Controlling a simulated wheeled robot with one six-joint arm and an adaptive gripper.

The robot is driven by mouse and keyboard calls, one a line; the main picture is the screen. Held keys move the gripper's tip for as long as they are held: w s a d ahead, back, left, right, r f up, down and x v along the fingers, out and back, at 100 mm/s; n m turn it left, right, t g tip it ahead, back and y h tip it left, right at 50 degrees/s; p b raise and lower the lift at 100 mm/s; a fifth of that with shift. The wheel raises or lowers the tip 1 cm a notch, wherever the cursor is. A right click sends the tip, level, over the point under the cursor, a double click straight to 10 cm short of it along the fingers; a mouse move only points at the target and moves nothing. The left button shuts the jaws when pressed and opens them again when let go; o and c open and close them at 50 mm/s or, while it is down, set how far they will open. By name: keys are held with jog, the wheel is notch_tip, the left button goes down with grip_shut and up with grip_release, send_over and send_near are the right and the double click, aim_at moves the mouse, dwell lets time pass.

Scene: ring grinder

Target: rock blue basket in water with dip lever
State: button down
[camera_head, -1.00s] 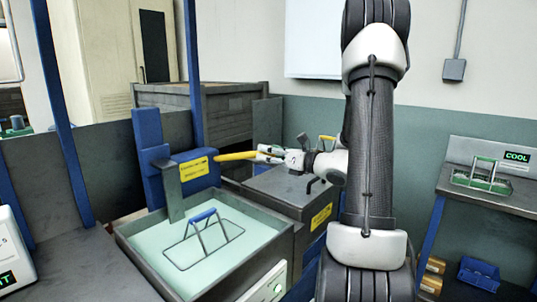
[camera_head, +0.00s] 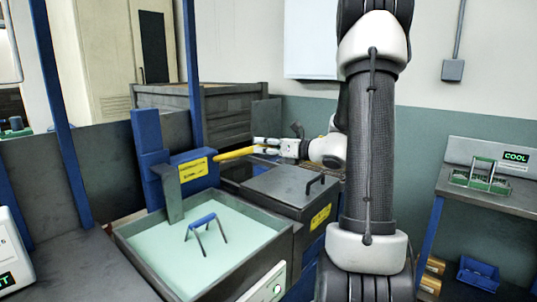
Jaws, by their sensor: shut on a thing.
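The blue basket (camera_head: 203,220) sits in the water tank (camera_head: 140,252) at lower centre-left. Only its blue handle and upper bail legs show above the pale green water; its frame is hidden under the surface. The yellow dip lever (camera_head: 234,153) sticks out to the right from the blue lift post (camera_head: 150,160) behind the tank. My gripper (camera_head: 262,146) is shut on the lever's right end and reaches it from the right. A grey bracket (camera_head: 171,193) hangs from the post at the tank's back edge.
A dark lidded box (camera_head: 290,185) with a black handle stands right of the tank, close under my arm. A bench (camera_head: 500,197) at right holds a green-handled basket (camera_head: 485,175) by a COOL sign. Blue uprights (camera_head: 68,120) stand at left.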

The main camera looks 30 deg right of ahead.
jog(key=w+r, duration=0.1)
jog(key=r, duration=0.2)
jog(key=w+a+r, duration=0.1)
jog(key=w+r, duration=0.2)
jog(key=r, duration=0.2)
jog(key=shift+w+a+r, duration=0.3)
jog(key=c, duration=1)
grip_release()
jog(key=shift+o, duration=0.9)
jog(key=shift+f, duration=0.15)
jog(key=shift+s+d, duration=0.1)
jog(key=shift+s, duration=0.1)
jog(key=v, duration=1.1)
jog(key=shift+s+r, duration=0.2)
jog(key=shift+s, duration=0.1)
